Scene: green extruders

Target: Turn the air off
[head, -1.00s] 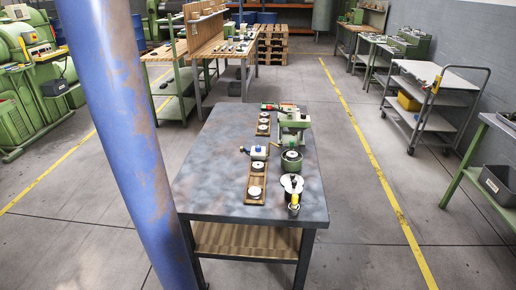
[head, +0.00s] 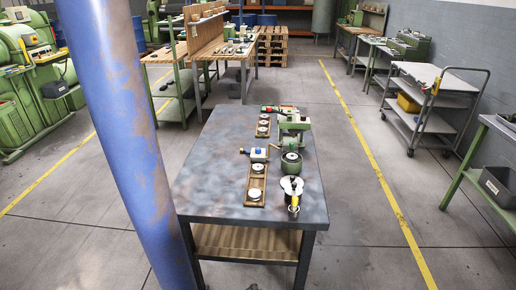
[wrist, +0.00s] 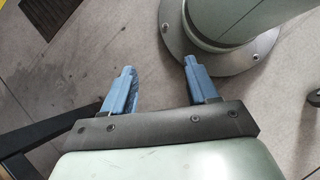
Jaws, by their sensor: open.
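Which fitting controls the air is too small to tell. A green press-like device (head: 293,125) stands at the table's right side. A yellow and black fitting (head: 294,201) is at the near right edge, by a white round part (head: 287,184). My gripper (wrist: 159,66) shows only in the wrist view. Its two blue fingers are apart and empty over the grey floor, touching nothing visible.
Wooden strips with round discs (head: 256,186) lie along the table's middle. A worn blue post (head: 122,120) stands at the left. A grey trolley (head: 425,105) is at the right. In the wrist view, a bolted round base (wrist: 218,52) is close by the right finger.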

